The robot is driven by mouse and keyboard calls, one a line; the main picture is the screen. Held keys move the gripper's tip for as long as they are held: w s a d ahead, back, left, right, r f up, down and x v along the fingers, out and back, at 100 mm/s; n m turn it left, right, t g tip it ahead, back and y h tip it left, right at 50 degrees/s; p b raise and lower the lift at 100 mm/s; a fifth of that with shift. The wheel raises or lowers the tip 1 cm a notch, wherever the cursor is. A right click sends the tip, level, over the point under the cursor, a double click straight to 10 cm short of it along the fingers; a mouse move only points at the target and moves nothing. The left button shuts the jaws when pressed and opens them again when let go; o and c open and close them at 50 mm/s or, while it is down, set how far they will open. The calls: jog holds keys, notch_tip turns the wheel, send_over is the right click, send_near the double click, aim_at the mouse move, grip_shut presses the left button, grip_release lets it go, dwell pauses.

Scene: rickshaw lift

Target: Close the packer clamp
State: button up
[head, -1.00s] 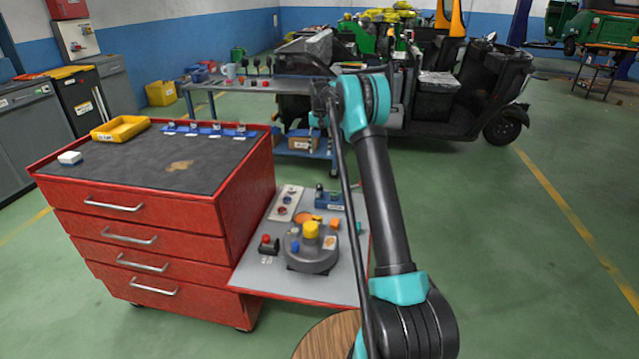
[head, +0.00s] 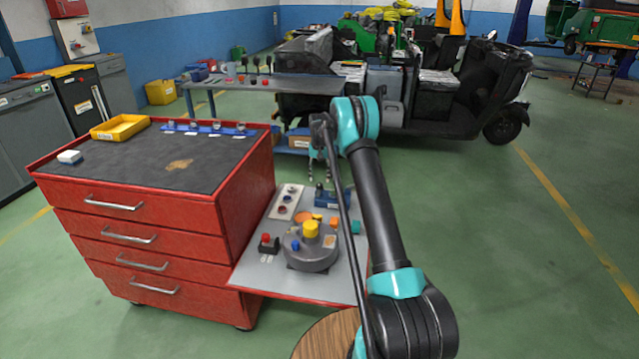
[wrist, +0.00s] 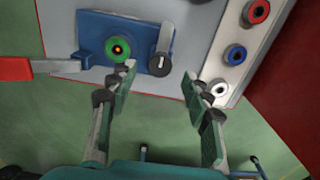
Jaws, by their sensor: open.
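A blue fixture (head: 333,198), which looks like the packer clamp, sits at the far right of the grey side shelf. In the wrist view the blue fixture (wrist: 143,62) carries a green ring with a bright centre and a short grey lever. A bar with a red handle (wrist: 14,69) runs from its left side. My gripper (head: 319,178) hangs just above the fixture in the head view. In the wrist view my gripper (wrist: 157,76) is open and empty, its fingertips close to the fixture's near edge. I cannot tell whether they touch it.
The grey side shelf (head: 270,283) also holds a dark round housing (head: 312,250) with a yellow cap, a small red-knobbed block (head: 268,243) and a pale strip (head: 286,202) with coloured rings. The red drawer cabinet (head: 150,225) borders it on the left. Open green floor lies right.

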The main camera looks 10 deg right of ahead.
aim_at(320, 184)
jog(key=shift+f, duration=1.6)
grip_shut()
